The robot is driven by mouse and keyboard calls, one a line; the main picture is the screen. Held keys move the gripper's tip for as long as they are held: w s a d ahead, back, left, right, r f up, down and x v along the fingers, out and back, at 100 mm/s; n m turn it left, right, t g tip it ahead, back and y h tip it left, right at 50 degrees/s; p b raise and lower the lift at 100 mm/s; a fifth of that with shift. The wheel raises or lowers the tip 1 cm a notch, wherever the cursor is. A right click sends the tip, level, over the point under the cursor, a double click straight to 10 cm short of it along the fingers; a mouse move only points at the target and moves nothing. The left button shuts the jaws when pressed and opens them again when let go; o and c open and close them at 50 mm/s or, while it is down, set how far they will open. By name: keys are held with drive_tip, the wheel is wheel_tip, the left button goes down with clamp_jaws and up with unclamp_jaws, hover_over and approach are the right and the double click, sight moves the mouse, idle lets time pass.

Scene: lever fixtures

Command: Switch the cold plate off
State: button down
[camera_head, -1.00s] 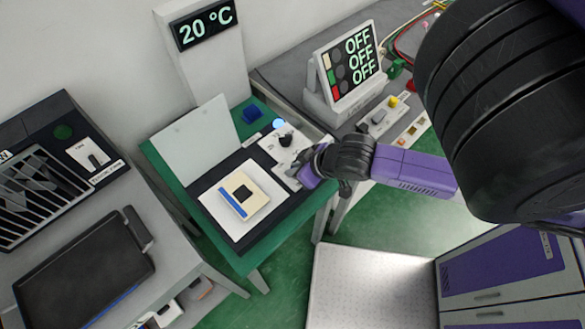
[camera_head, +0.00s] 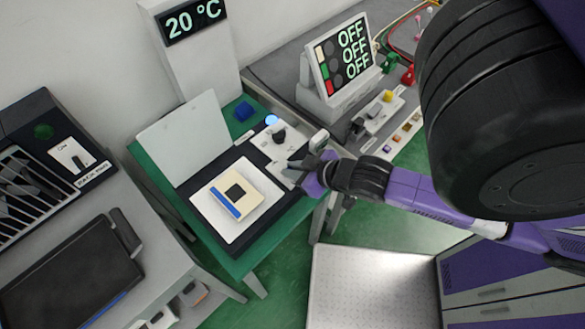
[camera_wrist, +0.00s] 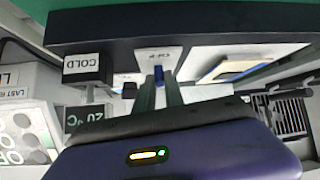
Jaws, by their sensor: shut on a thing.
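The cold plate is a black unit (camera_head: 262,220) on a green-topped table, with a bright square plate bearing a cream pad with a blue edge. Its light control panel (camera_head: 262,142) carries a black knob (camera_head: 279,136) and a lit blue lamp (camera_head: 271,120). My gripper (camera_head: 300,164) is at the panel's near end. In the wrist view, my gripper (camera_wrist: 160,92) is shut on a small blue switch lever (camera_wrist: 158,73) below a white ON/OFF-type label (camera_wrist: 155,57), too small to read surely. A COLD tag (camera_wrist: 82,65) is to its left. The fingers hide much of the lever in the head view.
A tall display (camera_head: 193,20) reads 20 °C. A screen (camera_head: 343,58) showing OFF three times stands on the grey bench at right, with a switch box (camera_head: 382,113) beside it. A vented black unit (camera_head: 40,170) stands left. Green floor is open below.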

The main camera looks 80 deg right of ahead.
drive_tip(key=c, duration=1.4)
unclamp_jaws()
drive_tip(key=shift+c, duration=0.2)
drive_tip(key=shift+s, duration=0.1)
drive_tip(key=v, duration=0.7)
drive_tip(key=shift+s+a+r+b, duration=0.15)
drive_tip(key=shift+s+r+b, duration=0.1)
drive_tip(key=shift+b, duration=0.15)
